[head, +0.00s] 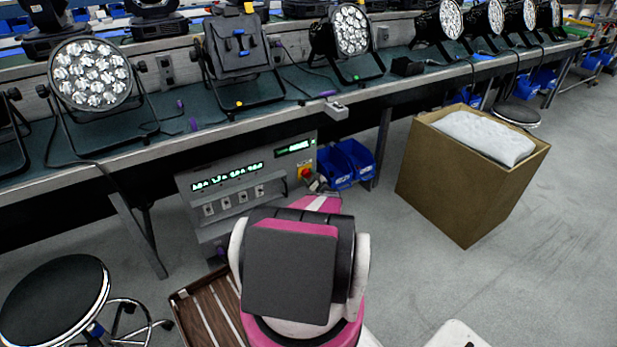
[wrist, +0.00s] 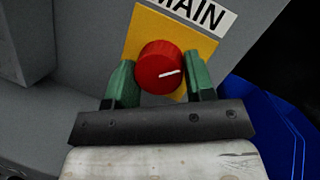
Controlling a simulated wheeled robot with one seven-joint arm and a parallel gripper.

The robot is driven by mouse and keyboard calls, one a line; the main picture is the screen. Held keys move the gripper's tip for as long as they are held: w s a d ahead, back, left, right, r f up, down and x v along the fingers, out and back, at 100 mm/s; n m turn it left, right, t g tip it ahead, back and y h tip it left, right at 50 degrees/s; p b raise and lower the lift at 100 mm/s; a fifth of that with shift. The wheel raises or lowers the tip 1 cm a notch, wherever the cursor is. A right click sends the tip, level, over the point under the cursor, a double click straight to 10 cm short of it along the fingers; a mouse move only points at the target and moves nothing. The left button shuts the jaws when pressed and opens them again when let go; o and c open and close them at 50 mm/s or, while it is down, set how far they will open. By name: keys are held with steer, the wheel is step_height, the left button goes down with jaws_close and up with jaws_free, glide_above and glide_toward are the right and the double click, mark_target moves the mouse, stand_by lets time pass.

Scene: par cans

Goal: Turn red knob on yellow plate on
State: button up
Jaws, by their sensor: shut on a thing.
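The red knob (wrist: 160,68) with a white pointer line sits on the yellow plate (wrist: 200,43), under a "MAIN" label. The pointer line runs nearly level, tilted slightly up to the right. My gripper (wrist: 161,82) has its green fingers on both sides of the knob and is shut on it. In the head view the red knob (head: 305,172) and yellow plate (head: 304,166) show small on the grey control box (head: 250,180) under the bench, with my gripper (head: 318,184) just beside them. My arm hides part of the box.
Blue bins (head: 350,163) stand right of the control box. A cardboard box (head: 450,180) with a white bag stands on the floor further right. A black stool (head: 55,300) is at lower left. Several stage lights stand on the bench (head: 220,125) above.

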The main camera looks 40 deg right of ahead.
steer(key=shift+f, duration=0.1)
steer(key=o, duration=0.9)
steer(key=v, duration=1)
steer(key=shift+s+f, duration=0.1)
steer(key=shift+s, duration=0.3)
